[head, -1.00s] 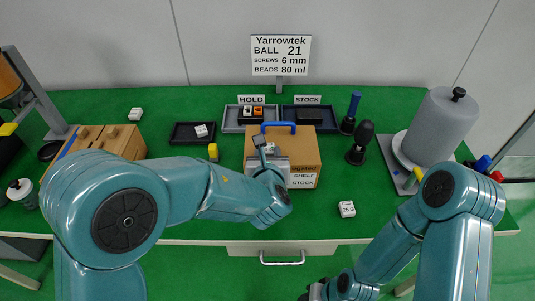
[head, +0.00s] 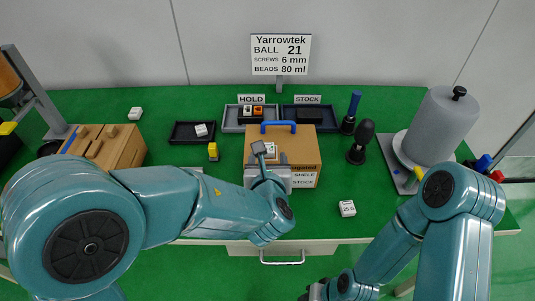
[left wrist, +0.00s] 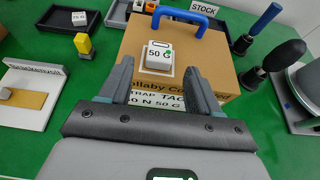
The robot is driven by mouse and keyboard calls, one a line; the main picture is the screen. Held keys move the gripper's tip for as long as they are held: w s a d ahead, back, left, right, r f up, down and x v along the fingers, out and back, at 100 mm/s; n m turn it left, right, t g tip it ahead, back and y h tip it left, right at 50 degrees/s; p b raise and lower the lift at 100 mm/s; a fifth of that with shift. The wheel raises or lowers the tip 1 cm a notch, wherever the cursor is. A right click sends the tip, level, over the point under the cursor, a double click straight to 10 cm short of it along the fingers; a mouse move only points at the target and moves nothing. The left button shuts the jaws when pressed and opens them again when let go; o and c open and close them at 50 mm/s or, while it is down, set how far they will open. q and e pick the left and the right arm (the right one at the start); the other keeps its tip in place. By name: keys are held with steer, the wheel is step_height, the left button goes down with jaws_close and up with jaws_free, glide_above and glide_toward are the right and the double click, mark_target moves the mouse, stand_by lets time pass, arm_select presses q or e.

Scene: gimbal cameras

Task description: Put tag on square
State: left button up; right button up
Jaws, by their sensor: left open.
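A white tag (left wrist: 158,55) marked 50 G lies on a pale square patch (left wrist: 151,72) on top of a cardboard box (left wrist: 205,62). In the head view the tag (head: 271,149) shows just beyond my left gripper (head: 266,166), on the box (head: 308,150). My left gripper also shows in the left wrist view (left wrist: 158,78). It is open, its fingers apart on the near side of the tag, with nothing between the tips. My right gripper (head: 314,291) is partly visible at the bottom of the head view, away from the box; its jaws are unclear.
The box has a blue handle (head: 279,126). Dark trays stand behind it. A yellow-topped piece (head: 213,151) and a small tray (head: 180,135) are to the left. Another white tag (head: 347,208) lies on clear green table at front right.

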arm_select(q)
steer(key=v, duration=0.7)
steer(key=shift+s, duration=0.4)
steer(key=shift+s, duration=0.1)
